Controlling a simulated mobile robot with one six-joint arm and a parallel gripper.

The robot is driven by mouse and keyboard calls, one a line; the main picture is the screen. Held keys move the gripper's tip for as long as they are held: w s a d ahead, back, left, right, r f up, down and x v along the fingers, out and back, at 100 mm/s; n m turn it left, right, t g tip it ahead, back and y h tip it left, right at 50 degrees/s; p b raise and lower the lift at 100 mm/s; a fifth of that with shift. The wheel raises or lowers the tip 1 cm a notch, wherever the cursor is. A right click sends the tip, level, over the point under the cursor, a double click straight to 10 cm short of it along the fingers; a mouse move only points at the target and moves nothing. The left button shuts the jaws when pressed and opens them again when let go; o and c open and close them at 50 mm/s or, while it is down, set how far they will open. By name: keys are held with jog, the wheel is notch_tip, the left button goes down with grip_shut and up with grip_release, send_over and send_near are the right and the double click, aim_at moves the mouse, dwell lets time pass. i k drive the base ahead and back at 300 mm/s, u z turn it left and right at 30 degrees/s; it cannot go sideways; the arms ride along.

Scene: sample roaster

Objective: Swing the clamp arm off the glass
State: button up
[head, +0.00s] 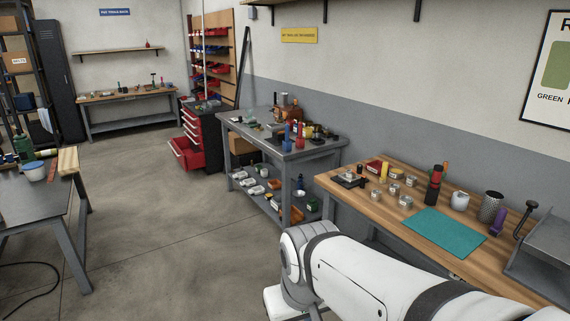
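I cannot make out the clamp arm or the glass in the head view. A grey workbench (322,154) in the middle carries a brown-orange apparatus (287,108) and small bottles, too small to tell apart. A small dark device with a pale top (349,177) sits at the left end of the wooden bench (390,228). My white arm crosses the lower right of the view. My gripper is out of view.
A teal mat (443,231), tins, a white jar (459,201) and a grey machine (545,258) occupy the wooden bench. A red tool chest (188,152) has drawers pulled out. Another table (40,205) stands at left. The floor (150,240) between is clear.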

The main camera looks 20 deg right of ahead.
aim_at(359, 171)
jog(key=i, duration=1.7)
jog(key=z, duration=1.55)
